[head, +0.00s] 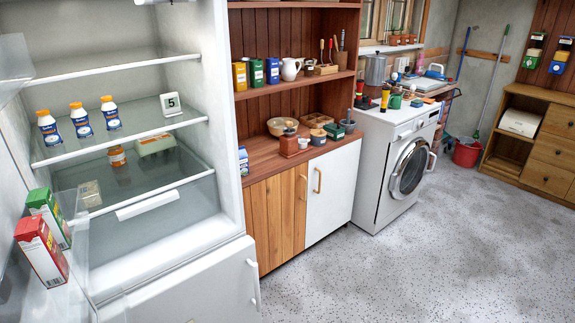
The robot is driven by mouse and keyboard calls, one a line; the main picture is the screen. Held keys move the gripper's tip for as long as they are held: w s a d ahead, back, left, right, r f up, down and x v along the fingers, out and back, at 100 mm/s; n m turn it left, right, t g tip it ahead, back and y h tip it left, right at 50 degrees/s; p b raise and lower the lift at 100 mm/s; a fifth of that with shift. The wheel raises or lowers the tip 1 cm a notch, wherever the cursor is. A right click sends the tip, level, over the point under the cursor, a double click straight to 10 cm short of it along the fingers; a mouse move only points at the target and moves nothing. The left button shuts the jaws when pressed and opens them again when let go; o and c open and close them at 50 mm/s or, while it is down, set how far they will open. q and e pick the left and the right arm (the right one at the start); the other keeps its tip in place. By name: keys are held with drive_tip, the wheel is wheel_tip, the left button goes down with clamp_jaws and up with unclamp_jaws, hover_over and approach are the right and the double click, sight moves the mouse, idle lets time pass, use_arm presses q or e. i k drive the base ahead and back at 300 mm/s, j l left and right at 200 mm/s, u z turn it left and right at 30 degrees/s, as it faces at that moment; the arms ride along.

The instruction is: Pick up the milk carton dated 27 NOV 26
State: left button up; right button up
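A red carton (41,252) and a green carton (49,217) stand side by side at the left, in the door shelf of the open fridge. Three white and blue bottles with orange caps (81,119) stand in a row on a fridge shelf. A small blue and white pack (243,160) shows partly at the left end of the wooden counter, behind the fridge's edge. I cannot read a date on any of them. Neither of my grippers is in view.
The fridge shelf (180,122) also holds a display reading 5 (171,104). Below are an orange-lidded jar (117,156) and an egg box (155,141). A wooden cabinet (275,220) and washing machine (400,165) stand right. The speckled floor (400,260) is clear.

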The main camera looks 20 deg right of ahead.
sight(243, 160)
drive_tip(key=z, duration=0.2)
drive_tip(key=l, duration=0.3)
drive_tip(key=i+l, duration=0.1)
drive_tip(key=l, duration=0.2)
drive_tip(key=i+l+u, duration=0.35)
drive_tip(key=i+l, duration=0.2)
drive_tip(key=l, duration=0.3)
drive_tip(key=i+l+u, duration=0.2)
drive_tip(key=l, duration=0.25)
drive_tip(key=i+l+u, duration=0.15)
drive_tip(key=l, duration=0.35)
drive_tip(key=i+l+u, duration=0.2)
drive_tip(key=l, duration=0.35)
drive_tip(key=i+l+u, duration=0.15)
drive_tip(key=l, duration=0.4)
drive_tip(key=i+l+u, duration=0.2)
drive_tip(key=l, duration=0.35)
drive_tip(key=l+u, duration=0.15)
drive_tip(key=l, duration=0.45)
drive_tip(key=i+l+u, duration=0.15)
drive_tip(key=l, duration=0.8)
drive_tip(key=l+u, duration=0.2)
drive_tip(key=l, duration=0.75)
